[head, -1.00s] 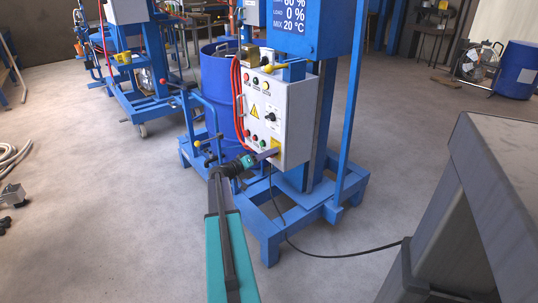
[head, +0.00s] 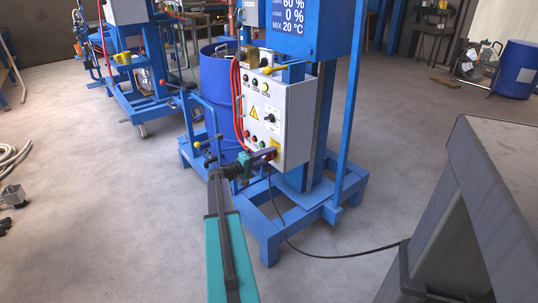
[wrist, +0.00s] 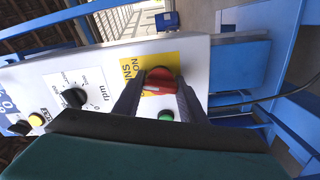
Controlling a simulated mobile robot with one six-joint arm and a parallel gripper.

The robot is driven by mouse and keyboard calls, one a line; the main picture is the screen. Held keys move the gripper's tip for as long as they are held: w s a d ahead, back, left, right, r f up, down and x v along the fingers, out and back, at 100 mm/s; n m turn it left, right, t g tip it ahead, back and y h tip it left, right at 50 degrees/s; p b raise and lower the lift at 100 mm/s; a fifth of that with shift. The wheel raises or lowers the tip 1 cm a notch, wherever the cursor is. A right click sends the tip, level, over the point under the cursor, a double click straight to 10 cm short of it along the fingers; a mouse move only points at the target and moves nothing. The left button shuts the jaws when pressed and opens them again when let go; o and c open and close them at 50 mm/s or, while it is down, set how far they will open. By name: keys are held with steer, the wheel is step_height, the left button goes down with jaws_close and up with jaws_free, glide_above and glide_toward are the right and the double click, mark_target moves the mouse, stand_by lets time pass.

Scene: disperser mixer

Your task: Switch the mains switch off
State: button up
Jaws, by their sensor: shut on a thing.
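The mains switch is a red rotary knob (wrist: 158,79) on a yellow plate (wrist: 134,62) marked "ON", on the front of the control box. In the wrist view my gripper (wrist: 160,87) has one dark finger on each side of the knob and is shut on it. A pale mark shows on the knob; I cannot tell its exact setting. In the head view my gripper (head: 271,155) is at the lower right of the grey-white control box (head: 290,115); its fingers partly cover the switch there.
Beside the switch are a green button (wrist: 166,116) and a black rpm dial (wrist: 75,97). Red cables (head: 236,95) hang along the box's left side. A blue drum (head: 215,85) stands behind. A grey cabinet (head: 500,150) stands at the right. Open floor lies at the left.

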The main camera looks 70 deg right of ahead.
steer(key=n+p, duration=0.3)
steer(key=n, duration=0.3)
steer(key=shift+a, duration=0.1)
steer(key=n+p, duration=0.2)
steer(key=n, duration=0.1)
steer(key=shift+f+n, duration=0.1)
steer(key=shift+n, duration=0.3)
steer(key=shift+f+n+p, duration=0.2)
steer(key=shift+n+p, duration=0.65)
steer(key=shift+n, duration=0.25)
steer(key=o, duration=1.1)
steer(key=shift+c, duration=0.2)
steer(key=shift+w+a, duration=0.1)
